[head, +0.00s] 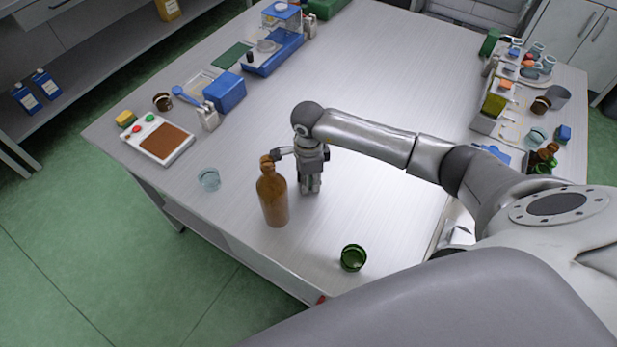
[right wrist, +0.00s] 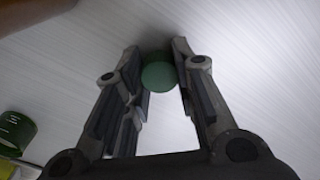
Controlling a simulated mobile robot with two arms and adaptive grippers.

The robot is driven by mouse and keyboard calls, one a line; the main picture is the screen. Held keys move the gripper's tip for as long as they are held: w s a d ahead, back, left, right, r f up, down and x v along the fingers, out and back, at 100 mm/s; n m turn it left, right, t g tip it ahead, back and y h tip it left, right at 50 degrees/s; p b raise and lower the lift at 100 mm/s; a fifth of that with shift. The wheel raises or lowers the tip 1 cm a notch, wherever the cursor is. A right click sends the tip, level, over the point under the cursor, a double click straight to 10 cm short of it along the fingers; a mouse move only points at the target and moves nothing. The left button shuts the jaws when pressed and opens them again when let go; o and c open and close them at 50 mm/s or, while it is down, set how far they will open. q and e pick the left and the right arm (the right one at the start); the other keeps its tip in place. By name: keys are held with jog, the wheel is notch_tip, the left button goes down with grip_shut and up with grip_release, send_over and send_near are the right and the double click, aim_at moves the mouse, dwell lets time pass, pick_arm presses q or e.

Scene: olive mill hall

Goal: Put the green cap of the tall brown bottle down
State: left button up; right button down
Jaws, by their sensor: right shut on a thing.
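My right gripper (head: 311,188) is just right of the bottle, pointing down, low over the table. In the right wrist view, its fingers (right wrist: 163,72) are shut on the green cap (right wrist: 159,76), which sits between the fingertips. The cap is hidden by the gripper in the head view. Whether the cap touches the table I cannot tell. My left gripper is not in view.
A green glass (head: 353,257) stands to the right near the front edge, and a clear glass (head: 209,179) left of the bottle. A panel with a brown pad (head: 166,141) lies at the left. Trays with small items (head: 481,124) line the right side. The table's middle is clear.

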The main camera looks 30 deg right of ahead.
jog(key=shift+f, duration=0.15)
jog(key=c, duration=1.2)
grip_release()
jog(key=shift+r, duration=0.3)
jog(key=shift+r+b, duration=1.4)
jog(key=shift+r, duration=4.45)
